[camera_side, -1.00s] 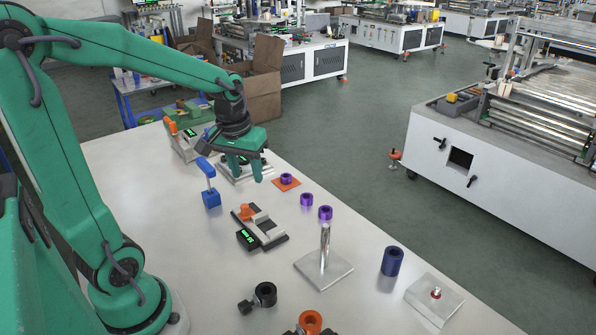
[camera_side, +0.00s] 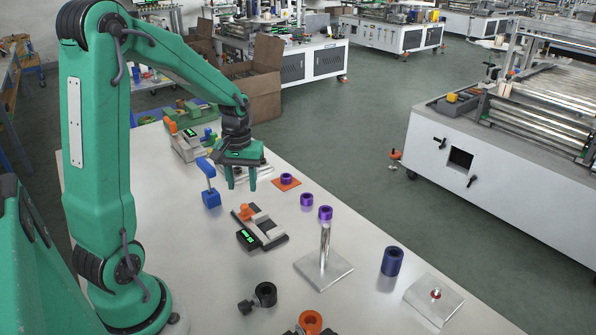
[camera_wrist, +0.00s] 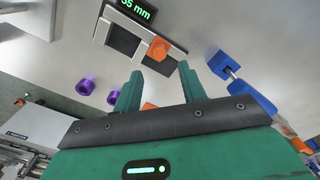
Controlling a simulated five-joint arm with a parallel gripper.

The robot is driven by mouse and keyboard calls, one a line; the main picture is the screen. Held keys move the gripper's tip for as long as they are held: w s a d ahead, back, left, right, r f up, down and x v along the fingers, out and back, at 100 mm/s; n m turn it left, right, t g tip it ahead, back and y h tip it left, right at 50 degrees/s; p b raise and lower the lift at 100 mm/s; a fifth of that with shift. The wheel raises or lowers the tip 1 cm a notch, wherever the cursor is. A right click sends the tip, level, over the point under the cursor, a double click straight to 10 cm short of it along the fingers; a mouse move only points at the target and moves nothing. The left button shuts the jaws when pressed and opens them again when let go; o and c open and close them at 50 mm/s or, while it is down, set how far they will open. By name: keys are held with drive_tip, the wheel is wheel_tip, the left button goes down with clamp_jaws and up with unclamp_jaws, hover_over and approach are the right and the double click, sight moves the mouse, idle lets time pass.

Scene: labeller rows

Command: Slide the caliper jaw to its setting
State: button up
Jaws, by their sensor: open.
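The caliper (camera_side: 264,234) lies flat on the table, a dark base with grey jaw blocks, an orange knob (camera_side: 246,212) and a lit green display (camera_side: 246,238). In the wrist view the caliper (camera_wrist: 122,42) is at the top; the display (camera_wrist: 135,8) is partly cut off and ends in "5 mm". Its orange knob (camera_wrist: 158,48) shows just beyond my fingertips. My gripper (camera_side: 241,186) is open and empty above the table, behind the caliper in the side view. In the wrist view its two fingers (camera_wrist: 160,72) point toward the caliper, apart from it.
A blue upright-handled piece (camera_side: 210,190) stands left of the caliper. A metal post on a plate (camera_side: 324,266) and a navy cylinder (camera_side: 391,262) stand to the right.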

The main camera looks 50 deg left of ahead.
sight(244, 206)
drive_tip(key=shift+f, duration=3.45)
clamp_jaws()
